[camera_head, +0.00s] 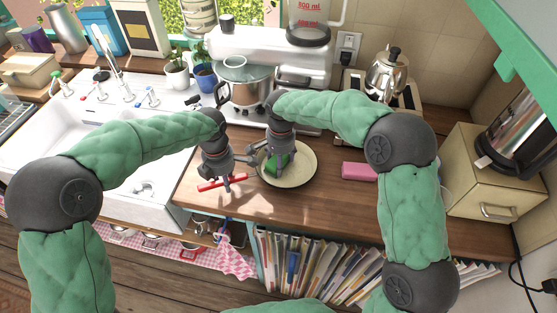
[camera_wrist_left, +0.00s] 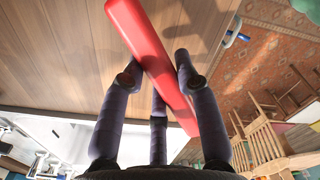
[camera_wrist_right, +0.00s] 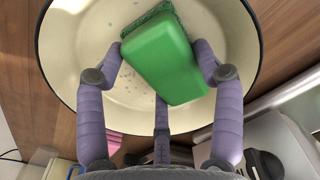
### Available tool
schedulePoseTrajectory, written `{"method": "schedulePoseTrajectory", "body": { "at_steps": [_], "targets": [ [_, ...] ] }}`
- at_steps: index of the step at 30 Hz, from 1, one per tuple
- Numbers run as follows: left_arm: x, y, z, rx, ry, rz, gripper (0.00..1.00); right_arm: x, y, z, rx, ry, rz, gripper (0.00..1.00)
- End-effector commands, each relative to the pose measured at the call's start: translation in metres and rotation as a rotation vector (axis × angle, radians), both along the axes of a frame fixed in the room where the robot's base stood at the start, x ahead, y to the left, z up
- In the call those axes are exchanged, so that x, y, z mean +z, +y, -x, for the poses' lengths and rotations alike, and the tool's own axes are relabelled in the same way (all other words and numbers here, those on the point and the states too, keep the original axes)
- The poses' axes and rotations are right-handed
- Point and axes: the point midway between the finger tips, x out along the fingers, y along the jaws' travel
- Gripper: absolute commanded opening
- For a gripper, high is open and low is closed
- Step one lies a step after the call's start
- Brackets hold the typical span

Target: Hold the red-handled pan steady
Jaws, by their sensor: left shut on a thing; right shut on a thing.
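The pan (camera_head: 301,166) is a round, cream-coloured pan on the wooden counter, with its red handle (camera_head: 211,186) toward the left. My left gripper (camera_head: 227,180) is shut on the handle. In the left wrist view the red handle (camera_wrist_left: 148,52) runs slantwise between the fingers. My right gripper (camera_head: 277,170) is shut on a green sponge (camera_head: 281,160) over the inside of the pan. The right wrist view shows the sponge (camera_wrist_right: 162,58) between the fingers, with small dark specks on the pan's inner surface (camera_wrist_right: 85,75) beside it. The sponge's underside is mostly hidden.
A pink block (camera_head: 359,171) lies on the counter right of the pan. A white sink (camera_head: 140,187) is to the left. A pot (camera_head: 246,80) and a kettle (camera_head: 388,72) stand behind. Books (camera_head: 320,265) fill a shelf below the counter's front edge.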

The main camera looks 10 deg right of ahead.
Motion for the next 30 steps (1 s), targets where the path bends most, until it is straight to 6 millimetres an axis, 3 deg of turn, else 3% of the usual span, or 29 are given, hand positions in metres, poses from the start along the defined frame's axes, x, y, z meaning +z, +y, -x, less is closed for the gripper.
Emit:
{"method": "schedulePoseTrajectory", "body": {
  "at_steps": [7,17,30],
  "targets": [
    [0.001,-0.002,-0.002,0.001,-0.007,0.007,0.00,-0.004,-0.017,-0.002,0.000,0.012,0.001,0.15],
    [0.001,0.000,-0.002,0.003,-0.006,0.002,0.00,-0.001,-0.020,-0.003,0.000,0.010,0.003,0.15],
    [0.001,0.001,-0.001,0.003,-0.003,0.000,0.00,0.037,-0.020,-0.005,-0.001,0.001,0.003,0.15]
  ]
}}
